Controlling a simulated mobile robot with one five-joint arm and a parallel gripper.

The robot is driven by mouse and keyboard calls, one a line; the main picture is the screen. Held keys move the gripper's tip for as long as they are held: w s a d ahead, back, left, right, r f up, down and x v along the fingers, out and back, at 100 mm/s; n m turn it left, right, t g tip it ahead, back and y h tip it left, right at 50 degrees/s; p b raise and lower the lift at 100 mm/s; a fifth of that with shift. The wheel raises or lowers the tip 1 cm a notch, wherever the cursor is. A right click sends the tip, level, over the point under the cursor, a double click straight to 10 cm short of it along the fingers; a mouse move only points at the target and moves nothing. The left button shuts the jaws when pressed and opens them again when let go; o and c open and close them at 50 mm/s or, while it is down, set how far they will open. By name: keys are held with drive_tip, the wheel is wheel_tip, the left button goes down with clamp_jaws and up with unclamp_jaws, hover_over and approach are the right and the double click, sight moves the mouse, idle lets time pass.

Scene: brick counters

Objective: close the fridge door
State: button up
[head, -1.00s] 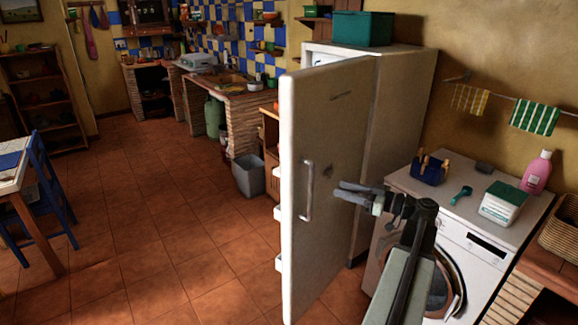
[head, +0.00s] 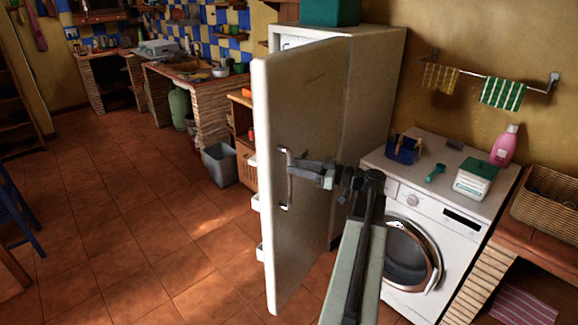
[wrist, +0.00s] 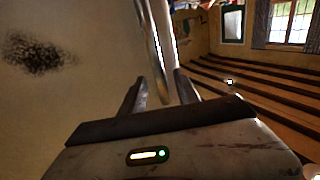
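The fridge door (head: 312,110) is a pale panel standing ajar, swung out from the white fridge body (head: 378,105). Its upright metal handle (head: 289,188) is on the outer face near the free edge. My gripper (head: 298,170) is at the handle in the head view. In the wrist view, the two fingers of my gripper (wrist: 160,85) are spread apart, with the handle bar (wrist: 157,40) running between them. Whether either finger touches the bar is not clear. The door's pale face (wrist: 75,75) fills the left of the wrist view.
A washing machine (head: 455,225) stands right of the fridge, with a pink bottle (head: 503,146) and a lidded tub (head: 474,182) on top. A grey bin (head: 220,166) and brick counters (head: 212,105) lie behind the door. The tiled floor (head: 130,225) at left is clear.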

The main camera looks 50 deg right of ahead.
drive_tip(key=x, duration=0.3)
clamp_jaws()
idle(1.4)
